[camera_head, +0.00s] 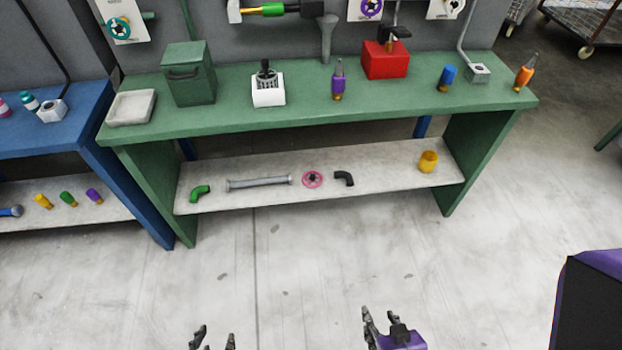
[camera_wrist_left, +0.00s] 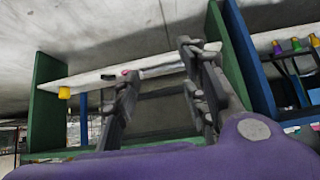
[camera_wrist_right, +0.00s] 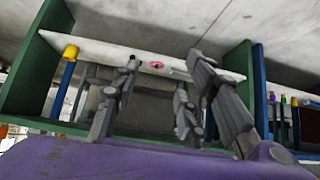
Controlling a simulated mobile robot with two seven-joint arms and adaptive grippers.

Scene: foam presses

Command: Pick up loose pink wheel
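The loose pink wheel (camera_head: 312,179) lies on the pale lower shelf (camera_head: 390,178) of the green bench, between a grey pipe and a black elbow. It has a dark hub. It also shows small in the right wrist view (camera_wrist_right: 157,65), between the spread fingers but well beyond them, and partly behind a finger in the left wrist view (camera_wrist_left: 125,72). My right gripper (camera_head: 387,326) is open and empty at the bottom of the head view, short of the bench. My left gripper (camera_head: 214,342) is also open and empty, left of it, with only its fingertips showing in the head view.
The grey pipe (camera_head: 259,183), green elbow (camera_head: 200,193), black elbow (camera_head: 344,178) and yellow fitting (camera_head: 428,161) share the shelf. The green benchtop (camera_head: 210,120) overhangs it. A blue bench (camera_head: 95,130) adjoins at left. The floor in front is clear. A purple-and-black object (camera_head: 592,305) stands at right.

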